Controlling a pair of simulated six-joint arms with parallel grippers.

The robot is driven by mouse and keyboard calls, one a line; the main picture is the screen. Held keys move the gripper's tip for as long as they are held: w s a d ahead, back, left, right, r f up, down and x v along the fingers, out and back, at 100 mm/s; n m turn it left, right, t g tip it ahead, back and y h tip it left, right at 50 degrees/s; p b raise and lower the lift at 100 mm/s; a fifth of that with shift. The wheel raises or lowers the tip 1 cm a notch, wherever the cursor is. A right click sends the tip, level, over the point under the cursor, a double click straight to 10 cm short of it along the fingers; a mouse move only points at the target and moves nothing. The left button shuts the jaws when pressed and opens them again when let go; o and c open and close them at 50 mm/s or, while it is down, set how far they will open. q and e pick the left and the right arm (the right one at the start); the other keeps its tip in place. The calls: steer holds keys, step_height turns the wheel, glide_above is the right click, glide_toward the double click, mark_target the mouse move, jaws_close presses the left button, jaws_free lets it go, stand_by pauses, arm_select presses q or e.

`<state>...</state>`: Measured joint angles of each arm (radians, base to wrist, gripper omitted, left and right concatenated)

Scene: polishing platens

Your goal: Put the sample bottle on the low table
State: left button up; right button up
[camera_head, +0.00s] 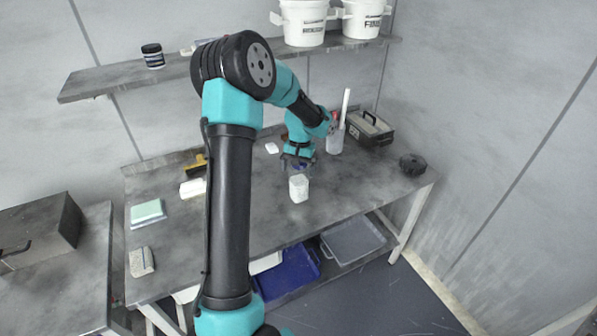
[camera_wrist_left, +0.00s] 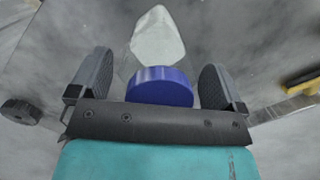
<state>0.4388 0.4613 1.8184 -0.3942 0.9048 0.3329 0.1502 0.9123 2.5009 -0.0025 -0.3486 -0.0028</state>
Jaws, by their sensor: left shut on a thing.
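My left gripper (camera_head: 298,160) is low over the main bench, near its middle. In the left wrist view, a round blue cap (camera_wrist_left: 160,87) sits between the two fingers of the left gripper (camera_wrist_left: 157,85). My right gripper is not in view.
A beaker (camera_head: 335,141), a dark toolbox (camera_head: 369,129) and a black disc (camera_head: 412,164) are to the right. A grey box (camera_head: 40,230) occupies the left table's back; its front is clear. A shelf (camera_head: 125,76) overhangs the bench.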

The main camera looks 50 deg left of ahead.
arm_select(q)
steer(key=shift+f, duration=0.95)
steer(key=o, duration=1)
steer(key=r, duration=0.4)
steer(key=w+r, duration=0.1)
steer(key=r, duration=0.3)
steer(key=a+r, duration=0.1)
steer(key=r, duration=0.3)
steer(key=shift+w, duration=0.3)
